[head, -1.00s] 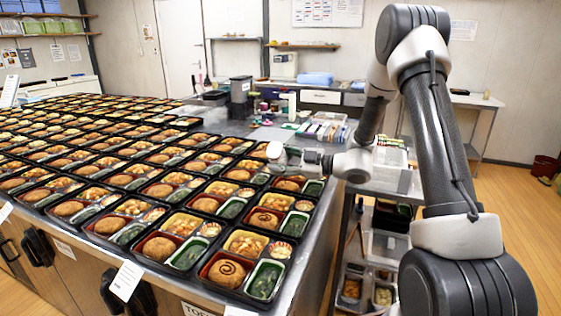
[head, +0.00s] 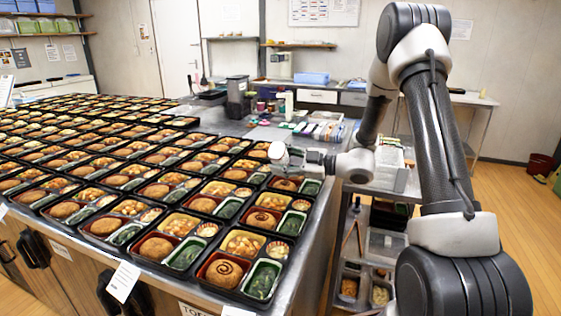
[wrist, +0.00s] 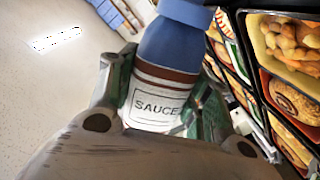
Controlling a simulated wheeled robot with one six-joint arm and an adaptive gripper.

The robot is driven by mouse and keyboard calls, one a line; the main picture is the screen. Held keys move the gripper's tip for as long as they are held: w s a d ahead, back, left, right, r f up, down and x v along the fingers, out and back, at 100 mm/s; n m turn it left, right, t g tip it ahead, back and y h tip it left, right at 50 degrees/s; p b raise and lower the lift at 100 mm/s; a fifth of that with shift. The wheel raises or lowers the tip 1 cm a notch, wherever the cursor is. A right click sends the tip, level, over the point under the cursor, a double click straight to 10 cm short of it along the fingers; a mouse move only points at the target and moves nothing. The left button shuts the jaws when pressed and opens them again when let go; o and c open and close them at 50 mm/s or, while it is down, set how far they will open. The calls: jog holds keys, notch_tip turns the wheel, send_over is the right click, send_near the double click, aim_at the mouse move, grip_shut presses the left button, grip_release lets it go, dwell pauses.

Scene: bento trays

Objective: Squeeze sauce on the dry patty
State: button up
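My gripper (wrist: 165,105) is shut around a sauce bottle (wrist: 160,88), which has a white label reading SAUCE, a brown band and a blue part above it. In the head view my gripper (head: 290,157) is over the right edge of the tray rows, beside the third tray back; the bottle is hard to make out there. The front right patty (head: 224,270) and the one behind it (head: 263,220) bear dark sauce spirals. The third patty back (head: 285,185) is small and partly shaded, so its top is unclear. A patty further left (head: 156,247) looks plain. One spiral-topped patty (wrist: 292,100) shows at the right of the wrist view.
Rows of black bento trays fill the counter (head: 290,290) to the left. A cart with food containers (head: 380,242) stands right of the counter, below my arm. Cups and a dark dispenser (head: 237,95) stand at the back. Open floor (head: 525,225) lies to the right.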

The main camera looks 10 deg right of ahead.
aim_at(281, 146)
dwell(0.4)
jog(key=n, duration=0.3)
jog(key=r+n, duration=0.1)
jog(key=n, duration=0.2)
jog(key=shift+r+h, duration=0.1)
jog(key=shift+h, duration=0.2)
jog(key=n, duration=0.3)
jog(key=shift+r+n+t, duration=0.25)
jog(key=shift+n+t, duration=0.05)
jog(key=shift+n, duration=0.1)
jog(key=n, duration=0.3)
jog(key=shift+r, duration=0.3)
jog(key=n, duration=0.4)
jog(key=r+n, duration=0.1)
jog(key=n, duration=0.1)
jog(key=shift+n+t+h, duration=0.3)
jog(key=shift+n+t, duration=0.1)
jog(key=n, duration=0.3)
jog(key=shift+r, duration=0.3)
jog(key=n, duration=0.4)
jog(key=shift+r+n+t, duration=0.3)
